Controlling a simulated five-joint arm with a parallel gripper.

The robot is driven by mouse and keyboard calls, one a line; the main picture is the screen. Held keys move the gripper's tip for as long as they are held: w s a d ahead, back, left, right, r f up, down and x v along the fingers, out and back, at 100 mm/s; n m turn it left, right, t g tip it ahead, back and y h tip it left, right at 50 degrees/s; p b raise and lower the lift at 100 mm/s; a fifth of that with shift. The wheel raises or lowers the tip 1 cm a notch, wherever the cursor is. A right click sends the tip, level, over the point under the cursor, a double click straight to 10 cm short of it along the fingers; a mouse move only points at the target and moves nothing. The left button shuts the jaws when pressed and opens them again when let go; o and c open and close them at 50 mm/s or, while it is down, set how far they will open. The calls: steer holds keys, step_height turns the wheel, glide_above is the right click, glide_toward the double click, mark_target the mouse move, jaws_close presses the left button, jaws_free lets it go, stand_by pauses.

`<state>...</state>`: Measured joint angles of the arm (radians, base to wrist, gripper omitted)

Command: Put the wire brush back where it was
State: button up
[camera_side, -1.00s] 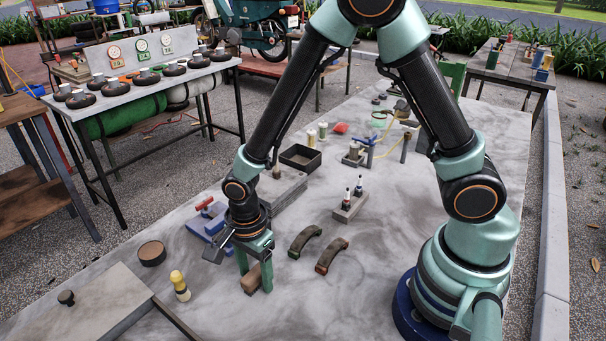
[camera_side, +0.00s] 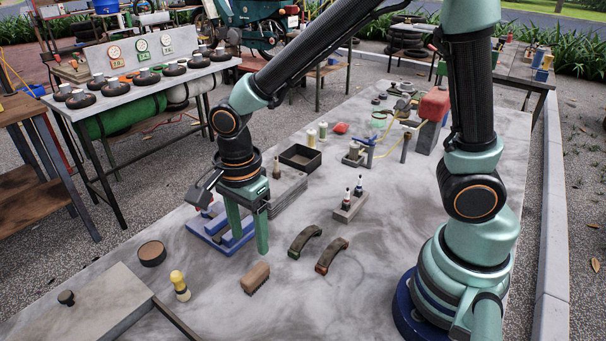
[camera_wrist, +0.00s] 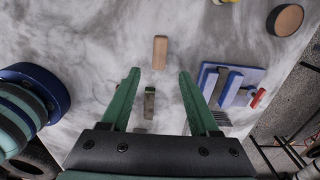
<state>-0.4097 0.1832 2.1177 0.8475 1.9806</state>
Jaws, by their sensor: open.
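The wire brush (camera_side: 255,278), a brown wooden block with dark bristles along its lower side, rests on the grey tabletop. It lies between the yellow-topped brush and the curved shoes. The wrist view also shows it (camera_wrist: 160,52), beyond the fingertips and roughly midway between them. My gripper (camera_side: 248,243) is open and empty, raised above the table and slightly behind the brush in the side view. Its two green fingers (camera_wrist: 158,74) point down, apart from the brush.
A blue vise (camera_side: 205,232) stands behind my gripper. Two curved shoes (camera_side: 331,255) lie to the right. A yellow-topped brush (camera_side: 179,286) and a round dark tin (camera_side: 152,254) are to the left. A grey slab (camera_side: 95,305) lies front left. The front middle is clear.

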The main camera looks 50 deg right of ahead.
steer(key=s+d+r+n+t, duration=0.3)
steer(key=d+r+n+t, duration=0.2)
steer(key=d+r+n, duration=0.8)
steer(key=d+n, duration=0.1)
steer(key=n, duration=0.4)
steer(key=shift+s+r+t, duration=0.25)
steer(key=shift+s+t, duration=0.05)
